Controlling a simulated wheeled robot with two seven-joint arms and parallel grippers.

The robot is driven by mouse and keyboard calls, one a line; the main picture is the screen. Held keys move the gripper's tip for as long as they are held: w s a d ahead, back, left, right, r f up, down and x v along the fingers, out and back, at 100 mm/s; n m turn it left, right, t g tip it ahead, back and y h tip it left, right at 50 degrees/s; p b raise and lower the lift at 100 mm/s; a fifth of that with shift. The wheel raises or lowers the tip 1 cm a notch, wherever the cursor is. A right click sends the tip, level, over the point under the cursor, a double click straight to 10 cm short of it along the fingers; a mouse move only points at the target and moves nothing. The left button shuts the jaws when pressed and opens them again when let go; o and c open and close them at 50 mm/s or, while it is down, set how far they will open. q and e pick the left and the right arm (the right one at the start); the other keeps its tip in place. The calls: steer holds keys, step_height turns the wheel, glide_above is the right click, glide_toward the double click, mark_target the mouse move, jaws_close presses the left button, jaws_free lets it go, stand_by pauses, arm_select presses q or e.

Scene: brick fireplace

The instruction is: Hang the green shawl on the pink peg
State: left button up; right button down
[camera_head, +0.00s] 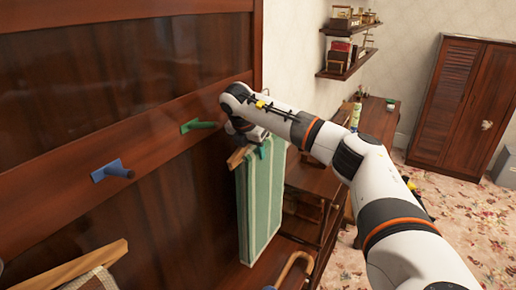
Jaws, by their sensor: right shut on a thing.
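The green shawl (260,195), striped in lighter and darker green, hangs down from a wooden bar (238,157) that looks like a hanger. My right gripper (255,141) is shut at the top of it and holds it in front of the dark wood panel, right of the green peg. My fingertips are partly hidden by my own wrist. No pink peg shows; I cannot tell whether my arm or the shawl hides it. My left gripper is not in view.
A green peg (200,125) and a blue peg (112,170) stick out of the panel (60,200). A wooden hanger with grey cloth (95,282) is at lower left. A curved cane handle (295,266) is below the shawl. A wooden cabinet (375,118) stands behind my arm.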

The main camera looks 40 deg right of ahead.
steer(key=w, duration=0.1)
steer(key=w+f, duration=0.1)
steer(key=w+a, duration=0.1)
steer(key=shift+w+f, duration=0.1)
steer(key=shift+f, duration=0.1)
stand_by(0.4)
steer(key=c, duration=0.8)
jaws_free()
steer(key=shift+c, duration=0.2)
steer(key=shift+o, duration=1.1)
steer(key=b+v, duration=0.5)
steer(key=v, duration=0.7)
steer(key=shift+b, duration=0.35)
